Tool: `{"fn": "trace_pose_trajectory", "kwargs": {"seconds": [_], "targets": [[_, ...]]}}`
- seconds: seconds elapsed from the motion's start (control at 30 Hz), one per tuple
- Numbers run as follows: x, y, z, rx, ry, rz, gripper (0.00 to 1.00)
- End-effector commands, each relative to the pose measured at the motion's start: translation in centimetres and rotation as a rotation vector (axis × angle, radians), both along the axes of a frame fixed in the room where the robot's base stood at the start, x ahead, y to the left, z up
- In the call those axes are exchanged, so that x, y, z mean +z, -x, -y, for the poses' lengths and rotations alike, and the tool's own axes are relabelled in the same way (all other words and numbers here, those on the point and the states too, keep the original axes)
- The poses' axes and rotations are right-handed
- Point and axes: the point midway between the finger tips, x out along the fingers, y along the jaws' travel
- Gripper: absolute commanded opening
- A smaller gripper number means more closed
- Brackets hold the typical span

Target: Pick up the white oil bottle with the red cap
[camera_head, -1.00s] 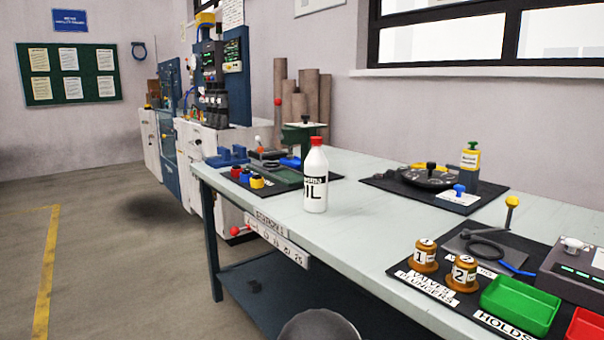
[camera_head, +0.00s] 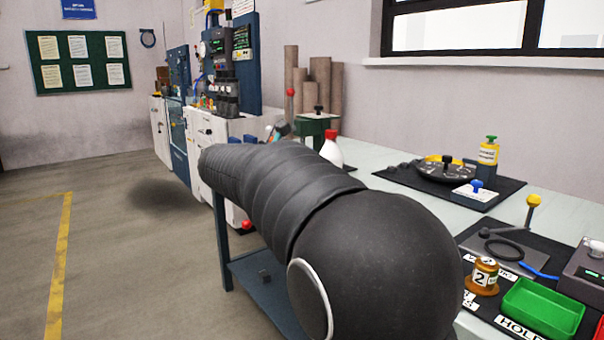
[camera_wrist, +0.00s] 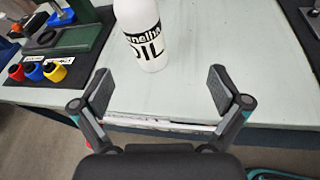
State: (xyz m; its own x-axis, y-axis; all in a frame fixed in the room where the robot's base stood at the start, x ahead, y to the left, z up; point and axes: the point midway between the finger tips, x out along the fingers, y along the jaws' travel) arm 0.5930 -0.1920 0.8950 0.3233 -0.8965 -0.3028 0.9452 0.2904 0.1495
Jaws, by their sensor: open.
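The white oil bottle (camera_wrist: 145,35) stands upright on the bench, with black lettering on its side. Its top is cut off in the wrist view. In the head view, only the red cap and white shoulder of the bottle (camera_head: 332,150) show above my arm, which hides the rest. My gripper (camera_wrist: 160,92) is open and empty at the bench's front edge. The bottle stands beyond the fingertips, a little left of the middle between them, and apart from them.
The pale bench top (camera_wrist: 245,75) is clear around the bottle. Red, blue and yellow knobs (camera_wrist: 35,72) and a green device (camera_wrist: 75,38) lie to the left. A dark mat (camera_head: 510,190) with a dial device lies to the right, and a green tray (camera_head: 543,308) nearer.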

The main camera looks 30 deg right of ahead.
Motion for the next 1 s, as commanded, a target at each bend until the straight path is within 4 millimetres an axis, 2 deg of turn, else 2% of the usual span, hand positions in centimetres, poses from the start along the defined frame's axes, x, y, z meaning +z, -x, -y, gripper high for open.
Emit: {"fn": "trace_pose_trajectory", "kwargs": {"seconds": [0.1,0.27,0.63,0.77,1.0], "targets": [[1.2,-2.1,0.4,0.021,0.103,-0.074,0.99],[1.6,-3.1,1.2,0.027,0.154,-0.110,0.99],[0.3,-5.1,7.0,0.026,0.154,-0.111,0.99],[0.1,-5.5,8.1,0.027,0.153,-0.110,0.99],[-0.1,-6.1,9.0,0.029,0.152,-0.109,0.99]]}}
